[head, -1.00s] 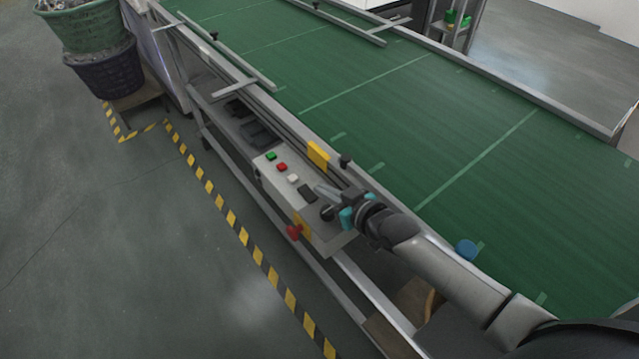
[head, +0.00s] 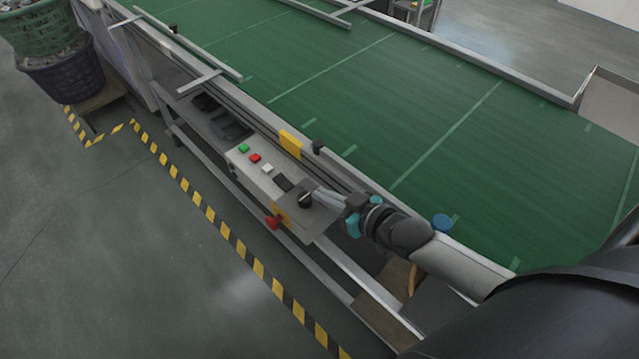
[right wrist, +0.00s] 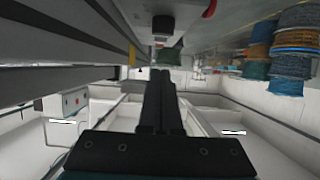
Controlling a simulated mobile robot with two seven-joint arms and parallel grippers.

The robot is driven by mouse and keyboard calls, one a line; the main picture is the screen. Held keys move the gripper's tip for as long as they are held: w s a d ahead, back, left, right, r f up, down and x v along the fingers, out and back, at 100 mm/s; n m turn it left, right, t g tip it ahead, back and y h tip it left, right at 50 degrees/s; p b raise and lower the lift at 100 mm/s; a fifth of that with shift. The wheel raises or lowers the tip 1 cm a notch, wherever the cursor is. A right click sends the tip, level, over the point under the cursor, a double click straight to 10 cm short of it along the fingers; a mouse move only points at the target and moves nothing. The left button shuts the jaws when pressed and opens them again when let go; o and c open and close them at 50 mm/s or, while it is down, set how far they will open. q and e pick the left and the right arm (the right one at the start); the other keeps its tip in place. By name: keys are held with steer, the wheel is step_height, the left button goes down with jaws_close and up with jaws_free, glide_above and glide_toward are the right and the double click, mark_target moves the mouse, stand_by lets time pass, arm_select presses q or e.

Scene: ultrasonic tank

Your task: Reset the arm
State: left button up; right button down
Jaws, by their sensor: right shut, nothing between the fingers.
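My right gripper (head: 318,195) is shut and empty, with its fingers pointing left at the near end of the control box (head: 258,170). In the picture its tips are just right of a black knob (head: 305,200) on the box; I cannot tell whether they touch it. In the right wrist view the two dark fingers of my right gripper (right wrist: 161,76) lie together with nothing between them. My right arm comes in from the lower right. My left gripper is not in view.
The box carries green, red and white buttons (head: 267,168) and a red emergency knob (head: 272,222) on its side. A green conveyor belt (head: 400,110) runs behind. Baskets (head: 65,80) stand at upper left. Open floor (head: 110,250) lies beyond the yellow-black tape.

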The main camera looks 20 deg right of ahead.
steer(key=shift+a, duration=0.1)
steer(key=s+a+f+g+h, duration=0.1)
steer(key=s+a+g, duration=0.45)
steer(key=s, duration=0.25)
steer(key=s+d+r+m+g+h, duration=0.1)
steer(key=s+g+h, duration=0.1)
steer(key=s, duration=0.3)
steer(key=s+d+r+m+g+h, duration=0.1)
steer(key=s+d+r+g, duration=0.1)
steer(key=s, duration=0.3)
step_height(320, 180, down, 28)
steer(key=s+g+b, duration=0.1)
steer(key=s+b, duration=0.1)
steer(key=b, duration=0.4)
steer(key=s+d+f+g+b, duration=0.1)
steer(key=s+f+b, duration=0.3)
steer(key=s+f, duration=1.1)
step_height(320, 180, down, 4)
steer(key=shift+s+d+h+b, duration=0.3)
steer(key=shift+s+d, duration=0.1)
steer(key=shift+d, duration=0.25)
